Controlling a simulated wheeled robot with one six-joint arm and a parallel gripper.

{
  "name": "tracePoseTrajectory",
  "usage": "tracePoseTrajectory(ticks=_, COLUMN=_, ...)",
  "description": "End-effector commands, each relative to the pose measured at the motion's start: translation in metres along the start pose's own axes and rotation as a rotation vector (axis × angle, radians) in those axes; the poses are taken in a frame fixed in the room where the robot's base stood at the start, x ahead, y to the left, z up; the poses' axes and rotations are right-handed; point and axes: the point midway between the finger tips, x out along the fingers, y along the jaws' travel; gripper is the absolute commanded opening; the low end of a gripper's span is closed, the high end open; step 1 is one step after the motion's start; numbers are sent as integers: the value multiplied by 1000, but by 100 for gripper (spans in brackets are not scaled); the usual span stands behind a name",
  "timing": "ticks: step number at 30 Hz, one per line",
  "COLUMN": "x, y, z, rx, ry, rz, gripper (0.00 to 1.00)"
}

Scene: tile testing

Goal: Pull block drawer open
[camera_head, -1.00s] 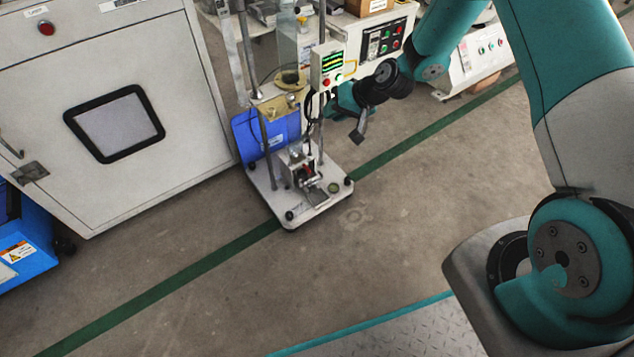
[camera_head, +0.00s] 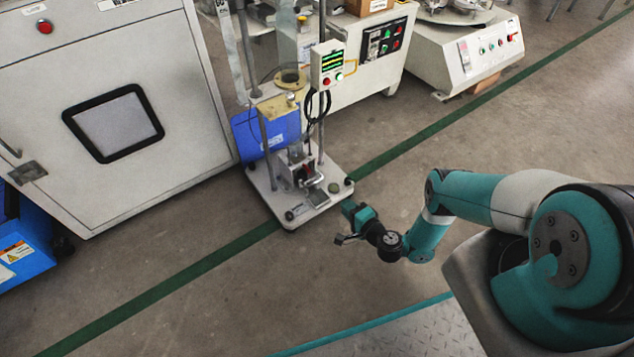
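The test stand (camera_head: 316,205) has a white base plate, upright posts and a control box (camera_head: 327,66) with a green display. A small block assembly (camera_head: 300,172) sits low on its base, with a grey plate at its front. I cannot tell which part is the block drawer or whether it is open. My gripper (camera_head: 343,239) is in front and to the right of the base, low and apart from it. Its fingers are small and dark, so I cannot tell whether they are open or shut. Nothing is seen held.
A blue case (camera_head: 270,132) is behind the base. White machines (camera_head: 455,50) stand at the back right. The floor (camera_head: 210,290) in front is clear.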

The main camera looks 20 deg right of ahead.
Motion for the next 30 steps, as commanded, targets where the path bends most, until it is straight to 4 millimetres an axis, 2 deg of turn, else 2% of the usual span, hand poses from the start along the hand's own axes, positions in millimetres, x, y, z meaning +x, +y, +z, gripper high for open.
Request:
tracePoseTrajectory(ticks=4, x=21, y=7, z=0, rx=-3, ry=-5, rz=-1, gripper=18)
tracePoseTrajectory(ticks=13, x=59, y=8, z=2, rx=-6, ry=-7, rz=-1, gripper=18)
tracePoseTrajectory(ticks=24, x=137, y=6, z=2, rx=-8, ry=-6, rz=-3, gripper=18)
tracePoseTrajectory(ticks=30, x=160, y=3, z=2, rx=-6, ry=-6, rz=0, gripper=18)
